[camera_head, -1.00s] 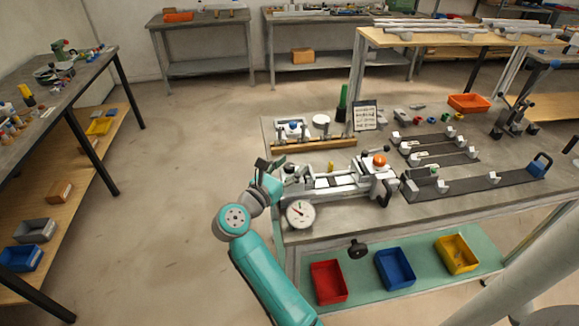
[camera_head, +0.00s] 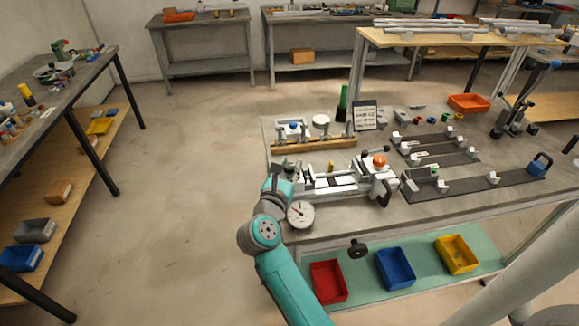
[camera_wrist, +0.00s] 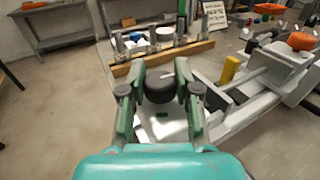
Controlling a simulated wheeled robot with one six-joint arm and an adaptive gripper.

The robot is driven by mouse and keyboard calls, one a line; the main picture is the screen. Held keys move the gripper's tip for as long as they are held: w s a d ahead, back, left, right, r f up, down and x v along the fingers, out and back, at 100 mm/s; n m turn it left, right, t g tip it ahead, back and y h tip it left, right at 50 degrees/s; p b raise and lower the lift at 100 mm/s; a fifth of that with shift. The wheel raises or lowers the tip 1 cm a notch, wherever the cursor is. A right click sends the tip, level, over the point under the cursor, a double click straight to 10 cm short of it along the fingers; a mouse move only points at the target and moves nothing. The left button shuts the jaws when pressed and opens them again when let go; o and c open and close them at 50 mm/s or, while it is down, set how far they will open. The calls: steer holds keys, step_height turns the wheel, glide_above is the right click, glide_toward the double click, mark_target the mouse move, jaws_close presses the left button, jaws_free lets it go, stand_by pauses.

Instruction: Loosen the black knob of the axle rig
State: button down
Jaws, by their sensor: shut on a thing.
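The axle rig (camera_head: 343,181) is a pale metal fixture at the front left of the workbench, with an orange knob (camera_head: 379,160) at its right end. In the wrist view, the black knob (camera_wrist: 160,88) sits at the rig's left end. My gripper (camera_wrist: 160,74) is around it, one finger on each side, shut on it. The knob's lower part and the fingertip contacts are partly hidden. In the head view, my gripper (camera_head: 277,176) is at the rig's left end, and the knob is too covered to make out.
A round dial gauge (camera_head: 300,214) stands by the bench's front left corner, close to my arm. A yellow peg (camera_wrist: 230,70) rises from the rig. A wooden rail (camera_wrist: 165,57) with several metal posts lies behind. Red (camera_head: 328,282), blue and yellow bins sit on the lower shelf.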

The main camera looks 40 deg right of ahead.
steer(key=c, duration=0.8)
jaws_free()
steer(key=v, duration=1.2)
